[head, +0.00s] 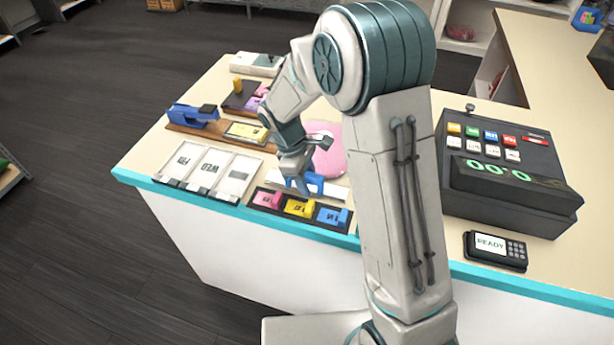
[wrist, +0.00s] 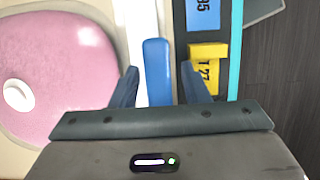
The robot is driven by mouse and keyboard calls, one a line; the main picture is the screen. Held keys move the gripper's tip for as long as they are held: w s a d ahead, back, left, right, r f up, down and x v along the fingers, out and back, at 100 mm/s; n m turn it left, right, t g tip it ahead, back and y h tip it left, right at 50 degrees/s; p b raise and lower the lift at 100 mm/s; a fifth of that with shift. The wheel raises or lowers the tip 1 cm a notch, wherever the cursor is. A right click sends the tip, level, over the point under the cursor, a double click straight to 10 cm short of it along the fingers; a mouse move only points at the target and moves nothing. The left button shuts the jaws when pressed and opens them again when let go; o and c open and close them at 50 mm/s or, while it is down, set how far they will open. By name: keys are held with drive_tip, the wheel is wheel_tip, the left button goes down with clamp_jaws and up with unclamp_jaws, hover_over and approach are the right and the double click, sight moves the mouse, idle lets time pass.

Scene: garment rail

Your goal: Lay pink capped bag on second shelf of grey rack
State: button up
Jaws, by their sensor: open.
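A pink rounded bag (head: 328,160) lies on the counter behind my gripper, partly hidden by my arm. In the wrist view the bag (wrist: 65,65) fills the left side, with a round white cap on it. My gripper (head: 300,180) is low over the counter, its fingers pointing down. In the wrist view my gripper (wrist: 158,75) is open, with a blue bar (wrist: 157,65) showing between its fingers; I cannot tell whether they touch it. The bag is outside the fingers. I cannot make out a grey rack with a second shelf.
A tray of pink, yellow and blue tags (head: 300,207) lies at the counter's front edge. White labelled panels (head: 208,172) and a blue stapler-like tool (head: 193,115) are to the left. A till (head: 505,175) and card reader (head: 495,250) stand right. Shelves (head: 465,42) show behind.

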drive_tip(key=b+v, duration=0.2)
drive_tip(key=v, duration=0.9)
drive_tip(key=shift+w+a+r, duration=0.1)
drive_tip(key=shift+r, duration=0.25)
drive_tip(key=shift+a+r, duration=0.1)
drive_tip(key=shift+r, duration=0.3)
drive_tip(key=s+d+r+m+t+y, duration=0.1)
drive_tip(key=s+d+r+m+t, duration=0.1)
drive_tip(key=s+d+m, duration=0.4)
drive_tip(key=s+d+r+m+t+y, duration=0.2)
drive_tip(key=s+d+m, duration=0.5)
drive_tip(key=s, duration=0.7)
drive_tip(key=shift+s+d+t, duration=0.2)
drive_tip(key=shift+d+t, duration=0.2)
drive_tip(key=shift+c, duration=0.3)
drive_tip(key=shift+d, duration=0.1)
drive_tip(key=shift+c, duration=0.3)
